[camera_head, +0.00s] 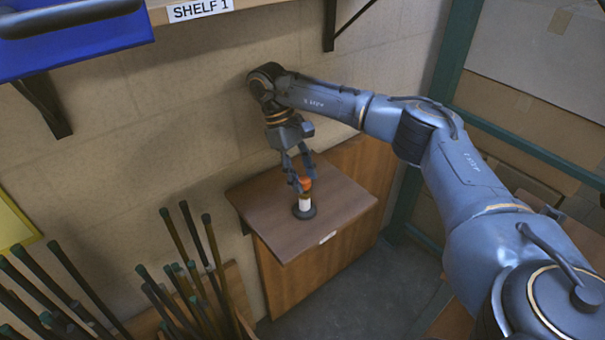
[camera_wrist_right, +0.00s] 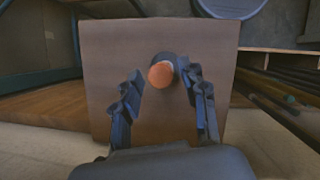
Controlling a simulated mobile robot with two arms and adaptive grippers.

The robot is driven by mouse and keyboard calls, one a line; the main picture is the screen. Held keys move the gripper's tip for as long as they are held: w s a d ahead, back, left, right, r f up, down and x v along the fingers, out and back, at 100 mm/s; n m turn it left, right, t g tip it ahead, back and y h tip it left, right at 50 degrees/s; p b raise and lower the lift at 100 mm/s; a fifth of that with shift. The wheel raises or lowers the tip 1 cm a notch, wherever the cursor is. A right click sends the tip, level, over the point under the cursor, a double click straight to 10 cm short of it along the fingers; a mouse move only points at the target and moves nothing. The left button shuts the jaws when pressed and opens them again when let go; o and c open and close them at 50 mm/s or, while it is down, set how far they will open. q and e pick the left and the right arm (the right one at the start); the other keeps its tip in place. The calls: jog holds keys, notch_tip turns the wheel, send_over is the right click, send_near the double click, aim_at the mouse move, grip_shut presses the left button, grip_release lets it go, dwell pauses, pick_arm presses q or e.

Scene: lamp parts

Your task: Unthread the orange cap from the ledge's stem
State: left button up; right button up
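The orange cap (camera_head: 306,184) sits on top of a short white stem (camera_head: 305,204) with a dark round base (camera_head: 304,213), upright on the brown wooden ledge (camera_head: 345,200). My right gripper (camera_head: 303,181) points down from above with its fingers at the cap. In the right wrist view the orange cap (camera_wrist_right: 161,74) shows between the tips of my open right gripper (camera_wrist_right: 163,77). A gap shows on the left side of the cap; the right finger is closer to it. The cap hides most of the stem there. My left gripper is not in view.
A shelf (camera_head: 270,3) labelled SHELF 1 with a blue bin (camera_head: 75,45) is above. Several dark rods (camera_head: 190,275) stand at lower left. The wall (camera_head: 150,120) is behind the ledge. A green frame (camera_head: 440,75) stands at right. The ledge around the base is clear.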

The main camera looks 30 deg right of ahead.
jog(key=shift+m+y, duration=0.4)
jog(key=shift+m, duration=0.8)
jog(key=m, duration=0.1)
jog(key=m+y, duration=0.1)
jog(key=m, duration=0.2)
jog(key=shift+d+m+y, duration=0.25)
jog(key=shift+m+y, duration=0.05)
jog(key=shift+y, duration=0.1)
jog(key=m+y, duration=0.1)
jog(key=m, duration=0.2)
jog(key=shift+m, duration=0.4)
jog(key=m+t+y, duration=0.1)
jog(key=m, duration=0.2)
jog(key=shift+s+d, duration=0.1)
jog(key=shift+c, duration=0.3)
